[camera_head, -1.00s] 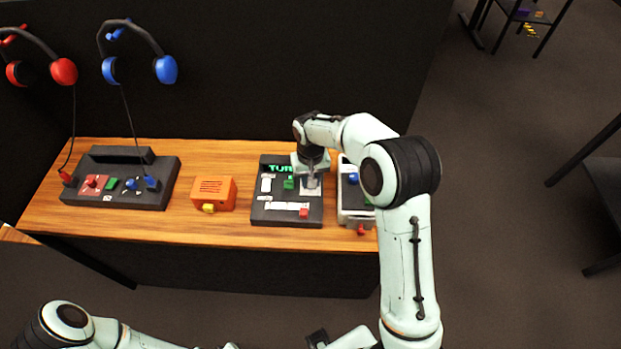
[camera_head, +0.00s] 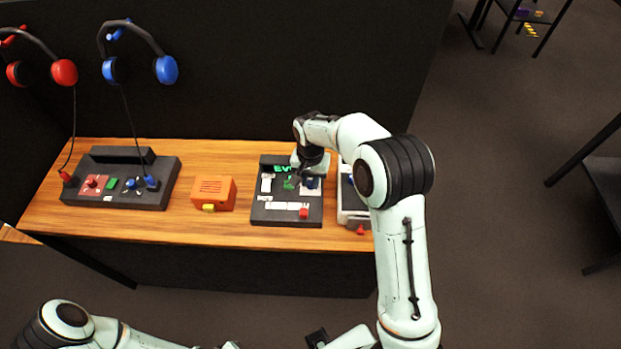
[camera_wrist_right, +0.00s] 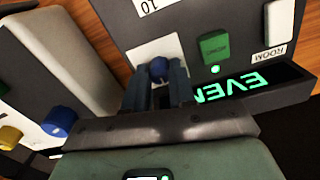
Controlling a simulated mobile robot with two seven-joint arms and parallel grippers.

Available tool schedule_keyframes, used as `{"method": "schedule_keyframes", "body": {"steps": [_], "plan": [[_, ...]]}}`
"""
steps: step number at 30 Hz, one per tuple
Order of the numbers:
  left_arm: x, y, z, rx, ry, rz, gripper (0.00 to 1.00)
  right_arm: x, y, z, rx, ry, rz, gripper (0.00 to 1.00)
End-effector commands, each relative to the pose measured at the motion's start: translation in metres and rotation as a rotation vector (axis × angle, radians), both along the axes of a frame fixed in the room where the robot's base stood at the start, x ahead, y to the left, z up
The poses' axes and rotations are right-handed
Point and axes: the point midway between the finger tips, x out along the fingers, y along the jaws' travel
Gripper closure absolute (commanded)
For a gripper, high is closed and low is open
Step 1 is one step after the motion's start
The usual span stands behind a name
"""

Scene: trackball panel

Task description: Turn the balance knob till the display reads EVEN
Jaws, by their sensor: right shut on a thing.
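The dark panel (camera_head: 258,215) stands on the wooden counter, with a green-lettered display (camera_head: 283,169) at its back, partly covered by my right arm. In the right wrist view the display (camera_wrist_right: 250,87) appears upside down and reads EVEN, its last letter partly hidden by the gripper. The blue balance knob (camera_wrist_right: 158,67) sits on a white plate. My right gripper (camera_wrist_right: 159,78) is shut on the knob, one finger on each side. In the head view the right gripper (camera_head: 309,172) is over the panel's right part.
A green button (camera_wrist_right: 213,47) is close beside the knob. A white-cased box (camera_head: 355,215) stands just right. An orange box (camera_head: 213,190) and a headphone panel (camera_head: 120,195) are left. Bare counter (camera_head: 130,224) runs along the front.

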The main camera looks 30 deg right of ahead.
Motion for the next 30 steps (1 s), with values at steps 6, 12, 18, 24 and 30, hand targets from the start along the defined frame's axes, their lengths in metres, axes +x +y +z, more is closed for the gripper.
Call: {"method": "schedule_keyframes", "body": {"steps": [6,12,18,24,30], "plan": [[0.0,0.0,0.0,0.0,0.0,0.0,1.0,0.001,0.0,0.001,-0.001,-0.004,0.0,1.0],[0.0,0.0,0.0,0.0,0.0,0.0,1.0,0.001,0.0,0.001,0.0,-0.003,0.0,0.5],[0.0,0.0,0.0,0.0,0.0,0.0,1.0,0.0,0.0,0.001,0.0,-0.001,0.001,0.5],[0.001,0.0,0.002,0.0,-0.001,0.0,1.0,0.001,0.0,0.017,0.0,-0.006,0.001,0.5],[0.004,0.0,0.006,-0.001,-0.005,0.0,1.0,0.002,0.0,0.061,0.0,-0.008,0.001,0.5]]}}
